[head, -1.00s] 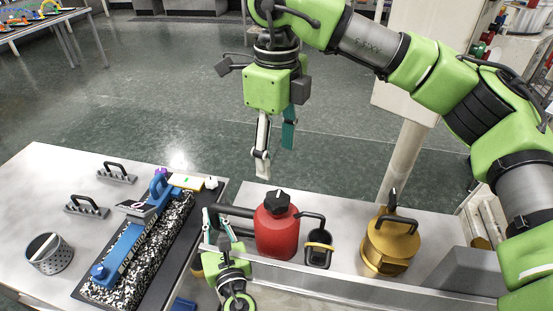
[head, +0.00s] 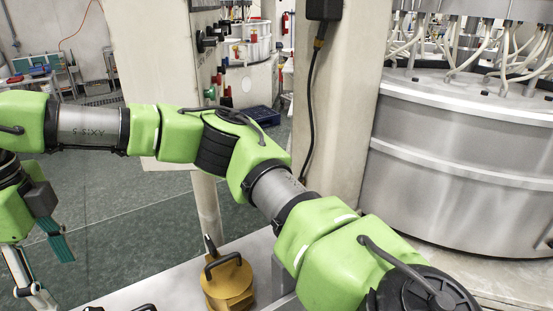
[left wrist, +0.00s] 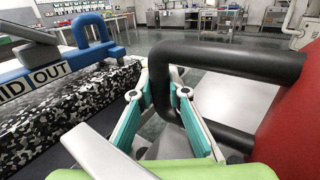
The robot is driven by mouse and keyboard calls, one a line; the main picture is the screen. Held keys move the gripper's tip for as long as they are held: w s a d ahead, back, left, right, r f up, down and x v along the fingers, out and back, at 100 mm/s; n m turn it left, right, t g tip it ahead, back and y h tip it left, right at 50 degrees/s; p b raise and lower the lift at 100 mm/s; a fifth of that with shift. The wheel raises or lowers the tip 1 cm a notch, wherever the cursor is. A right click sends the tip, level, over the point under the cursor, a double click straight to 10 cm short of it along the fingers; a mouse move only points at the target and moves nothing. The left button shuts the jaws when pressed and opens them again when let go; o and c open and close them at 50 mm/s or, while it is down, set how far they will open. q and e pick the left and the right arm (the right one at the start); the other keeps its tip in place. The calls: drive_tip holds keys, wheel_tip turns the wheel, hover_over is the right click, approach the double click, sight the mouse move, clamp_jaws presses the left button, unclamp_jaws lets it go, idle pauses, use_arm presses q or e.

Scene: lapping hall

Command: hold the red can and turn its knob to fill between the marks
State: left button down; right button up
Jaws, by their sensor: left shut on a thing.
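The red can (left wrist: 292,120) shows at the right edge of the left wrist view, cut off by the frame. Its thick black handle (left wrist: 232,62) loops out to the left. My left gripper (left wrist: 160,88) is shut on the upright part of this handle, with a teal finger on either side. The can's knob and marks are out of view. In the head view, my right gripper (head: 42,262) hangs at the left edge, its two fingers apart and empty. The red can and my left gripper are not in the head view.
A large grey metal machine (head: 460,170) fills the right. In the left wrist view, a blue-handled tool (left wrist: 92,45) lies on a speckled black-and-white block (left wrist: 55,115).

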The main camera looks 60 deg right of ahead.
use_arm(q)
drive_tip(key=c, duration=1.9)
unclamp_jaws()
drive_tip(key=shift+s, duration=0.1)
drive_tip(key=s, duration=0.4)
drive_tip(key=s+d, duration=0.1)
drive_tip(key=s, duration=0.2)
drive_tip(key=s+d, duration=0.1)
drive_tip(key=s, duration=0.3)
drive_tip(key=shift+s+d, duration=0.15)
drive_tip(key=shift+s, duration=0.15)
